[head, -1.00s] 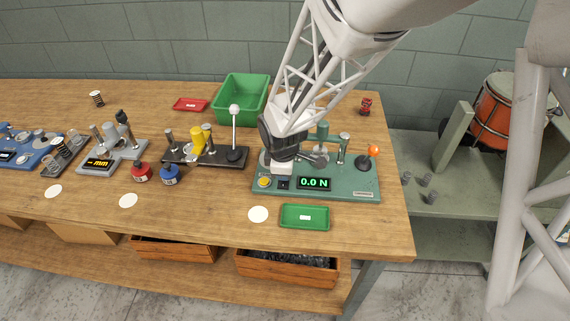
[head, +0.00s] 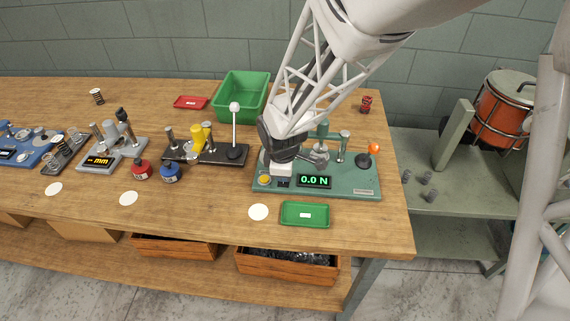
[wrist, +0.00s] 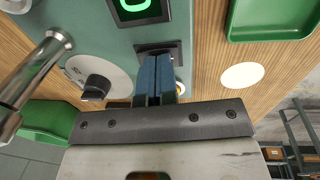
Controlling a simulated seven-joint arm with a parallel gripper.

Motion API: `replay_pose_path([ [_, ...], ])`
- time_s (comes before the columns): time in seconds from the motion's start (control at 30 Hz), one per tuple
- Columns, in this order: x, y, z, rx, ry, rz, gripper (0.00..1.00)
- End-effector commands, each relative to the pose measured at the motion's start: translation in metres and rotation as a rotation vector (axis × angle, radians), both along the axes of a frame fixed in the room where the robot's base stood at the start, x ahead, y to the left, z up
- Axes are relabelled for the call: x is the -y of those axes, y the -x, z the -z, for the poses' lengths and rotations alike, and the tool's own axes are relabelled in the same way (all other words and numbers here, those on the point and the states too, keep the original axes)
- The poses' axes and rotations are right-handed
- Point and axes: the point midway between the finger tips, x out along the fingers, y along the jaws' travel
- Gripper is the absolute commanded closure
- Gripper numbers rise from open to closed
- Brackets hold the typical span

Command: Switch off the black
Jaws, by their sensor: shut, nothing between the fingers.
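The green force tester (head: 345,190) stands at the right of the bench with its display (head: 314,182) lit at 0.0 N. A small black switch (head: 283,183) sits left of the display on its front edge. My gripper (head: 283,177) is over that switch. In the wrist view the shut, empty fingers (wrist: 157,70) reach down onto or just above the black switch (wrist: 158,46) and hide much of it. I cannot tell contact or which way the switch is tipped. A yellow button (head: 264,181) lies left of the switch, mostly hidden in the wrist view.
A green tray (head: 305,224) and a white disc (head: 258,212) lie in front of the tester. A lever with an orange ball (head: 374,149) stands at its right. A black-based press (head: 205,158) with a white-knobbed lever is to the left. A green bin (head: 240,98) is behind.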

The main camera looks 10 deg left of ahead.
Motion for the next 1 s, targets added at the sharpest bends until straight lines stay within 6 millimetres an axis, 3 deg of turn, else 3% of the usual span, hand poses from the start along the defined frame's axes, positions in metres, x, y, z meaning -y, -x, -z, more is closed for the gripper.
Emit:
replay_pose_path([
  [0.63,0.000,0.002,-0.005,0.001,-0.001,0.000,1.00],
  [1.0,0.000,0.006,-0.041,0.003,-0.001,-0.001,1.00],
])
